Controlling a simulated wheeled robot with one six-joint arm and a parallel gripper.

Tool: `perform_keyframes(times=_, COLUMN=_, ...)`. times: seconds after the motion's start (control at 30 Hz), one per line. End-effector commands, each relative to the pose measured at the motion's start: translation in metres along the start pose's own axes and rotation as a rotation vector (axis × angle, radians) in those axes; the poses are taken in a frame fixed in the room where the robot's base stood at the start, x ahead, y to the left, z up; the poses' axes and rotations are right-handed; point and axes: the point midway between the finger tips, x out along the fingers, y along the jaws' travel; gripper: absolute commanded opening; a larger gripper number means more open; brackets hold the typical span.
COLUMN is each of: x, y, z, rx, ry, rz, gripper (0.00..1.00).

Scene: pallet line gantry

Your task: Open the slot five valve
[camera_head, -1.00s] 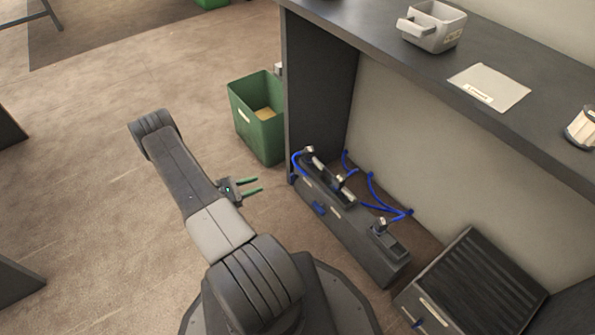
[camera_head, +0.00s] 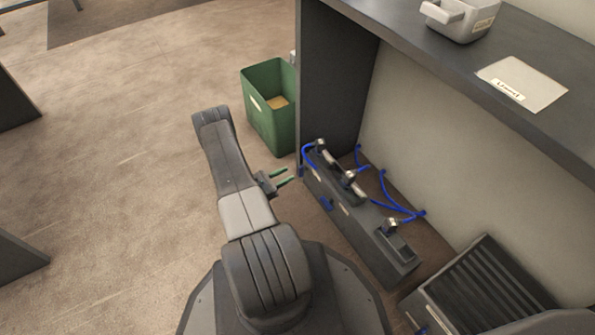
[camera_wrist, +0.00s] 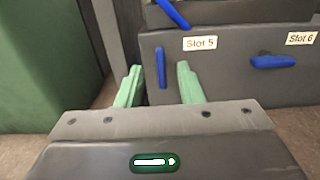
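In the wrist view the "Slot 5" label (camera_wrist: 200,43) is on the grey front of the valve box (camera_wrist: 225,75). The slot five valve handle (camera_wrist: 161,68) is a blue bar standing upright, left of and below that label. My gripper (camera_wrist: 160,85) is open, its two green fingers apart, with the upright handle showing between them; I cannot tell how far ahead the handle is. In the head view my gripper (camera_head: 284,176) is just left of the valve box (camera_head: 370,250), pointing towards its far end.
The "Slot 6" label (camera_wrist: 301,38) and its level blue handle (camera_wrist: 272,62) are to the right. A green bin (camera_head: 271,115) stands beyond my gripper, near the dark bench side panel (camera_head: 335,85). Blue hoses (camera_head: 395,200) run behind the box. The bench top overhangs; open floor lies left.

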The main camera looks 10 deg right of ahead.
Motion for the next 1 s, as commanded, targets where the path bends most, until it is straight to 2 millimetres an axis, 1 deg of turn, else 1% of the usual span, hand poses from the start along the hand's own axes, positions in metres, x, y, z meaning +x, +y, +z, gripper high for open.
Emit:
perform_keyframes(times=0.03, x=0.01, y=-0.001, z=-0.002, rx=0.0, ry=0.0, rz=-0.004, gripper=0.34)
perform_keyframes(times=0.2, x=0.035, y=-0.001, z=-0.002, rx=0.0, ry=0.0, rz=-0.004, gripper=0.34)
perform_keyframes(times=0.4, x=0.054, y=0.0, z=-0.001, rx=0.001, ry=0.001, rz=-0.001, gripper=0.34)
perform_keyframes(times=0.53, x=0.059, y=0.0, z=-0.001, rx=0.0, ry=0.001, rz=-0.001, gripper=0.34)
perform_keyframes(times=0.8, x=0.059, y=0.0, z=0.0, rx=0.0, ry=0.0, rz=0.0, gripper=0.34)
perform_keyframes(times=0.97, x=0.059, y=0.0, z=0.0, rx=0.0, ry=0.0, rz=0.0, gripper=0.02)
perform_keyframes(times=1.0, x=0.059, y=0.0, z=0.0, rx=0.0, ry=0.0, rz=0.0, gripper=0.0)
